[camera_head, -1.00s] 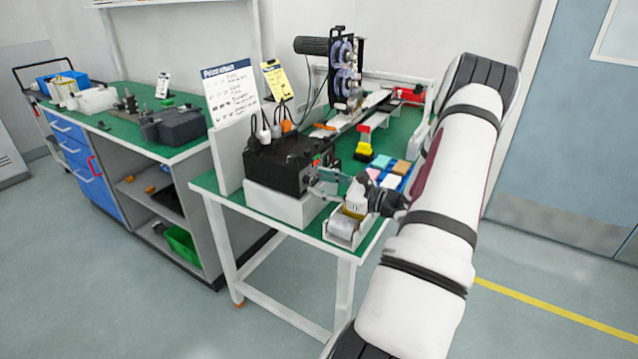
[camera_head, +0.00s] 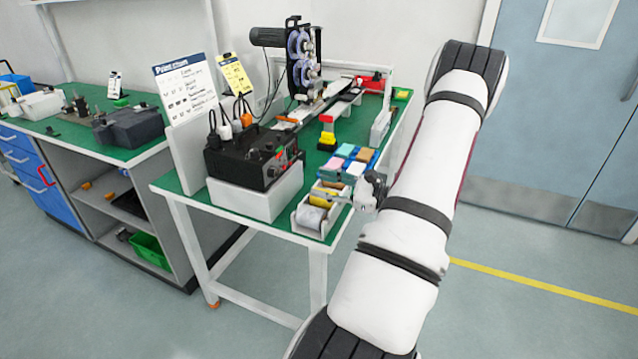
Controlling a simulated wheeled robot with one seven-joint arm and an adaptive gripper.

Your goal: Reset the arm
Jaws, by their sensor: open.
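My white arm with black bands crosses the right half of the head view, over the right edge of the bench. My arm hides part of the wrist.
A black box (camera_head: 252,158) on a white block stands left of my gripper. A machine with reels (camera_head: 303,60) and sign boards (camera_head: 187,88) stand farther off. Open floor (camera_head: 530,265) lies right.

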